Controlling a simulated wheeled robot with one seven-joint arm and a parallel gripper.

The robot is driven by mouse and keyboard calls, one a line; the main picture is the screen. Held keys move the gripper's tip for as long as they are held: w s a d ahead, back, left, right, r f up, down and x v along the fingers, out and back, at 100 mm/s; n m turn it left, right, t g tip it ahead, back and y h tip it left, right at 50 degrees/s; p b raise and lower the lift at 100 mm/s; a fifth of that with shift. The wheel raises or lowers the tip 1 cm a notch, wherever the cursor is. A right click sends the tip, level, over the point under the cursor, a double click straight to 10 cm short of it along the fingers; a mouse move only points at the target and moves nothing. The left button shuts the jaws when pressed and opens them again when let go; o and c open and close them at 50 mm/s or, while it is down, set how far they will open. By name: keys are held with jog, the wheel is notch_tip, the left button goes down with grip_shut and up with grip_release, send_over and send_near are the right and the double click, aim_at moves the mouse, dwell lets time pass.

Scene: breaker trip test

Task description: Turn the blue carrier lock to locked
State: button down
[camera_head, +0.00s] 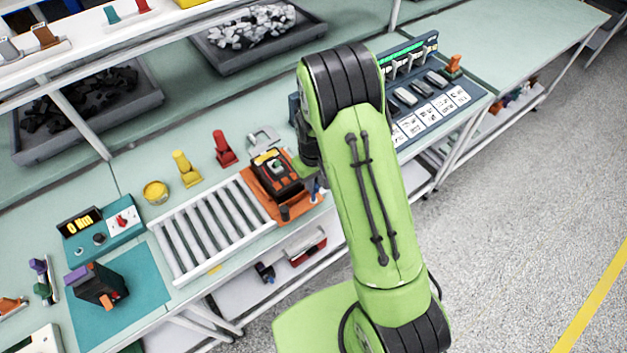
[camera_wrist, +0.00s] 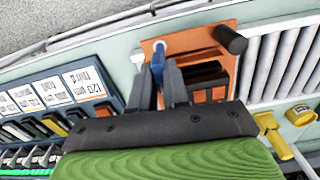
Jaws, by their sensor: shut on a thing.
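The orange carrier (camera_head: 262,190) sits at the right end of the roller conveyor, with a black breaker (camera_head: 273,167) on it. In the wrist view the orange carrier (camera_wrist: 195,40) fills the upper middle. The blue carrier lock (camera_wrist: 158,52) stands near the carrier's edge, and a bit of the blue lock (camera_head: 316,190) shows beside my arm in the head view. My gripper (camera_wrist: 159,72) is shut on the blue lock, one finger on each side. The fingers hide its lower part, and I cannot tell its exact angle. In the head view my arm mostly hides the gripper.
The roller conveyor (camera_head: 208,228) runs left from the carrier. Behind it stand red (camera_head: 224,150) and yellow (camera_head: 186,170) pieces and a grey clamp (camera_head: 263,138). A labelled breaker panel (camera_head: 430,110) is to the right. A black post (camera_wrist: 230,40) rises from the carrier close to my gripper.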

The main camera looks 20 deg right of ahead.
jog(key=m+b, duration=0.2)
jog(key=m, duration=0.1)
jog(key=shift+f+m, duration=0.1)
jog(key=shift+m, duration=0.3)
jog(key=m+b, duration=0.1)
jog(key=m, duration=0.3)
jog(key=shift+m+b, duration=0.3)
jog(key=shift+b, duration=0.05)
jog(key=m+b, duration=0.1)
jog(key=m, duration=0.3)
jog(key=shift+m, duration=0.3)
jog(key=shift+m+b, duration=0.65)
jog(key=shift+m, duration=1.45)
jog(key=c, duration=1.1)
grip_release()
jog(key=shift+r, duration=0.2)
notch_tip(320, 180, up, 16)
jog(key=shift+f+p, duration=0.2)
jog(key=shift+p, duration=0.65)
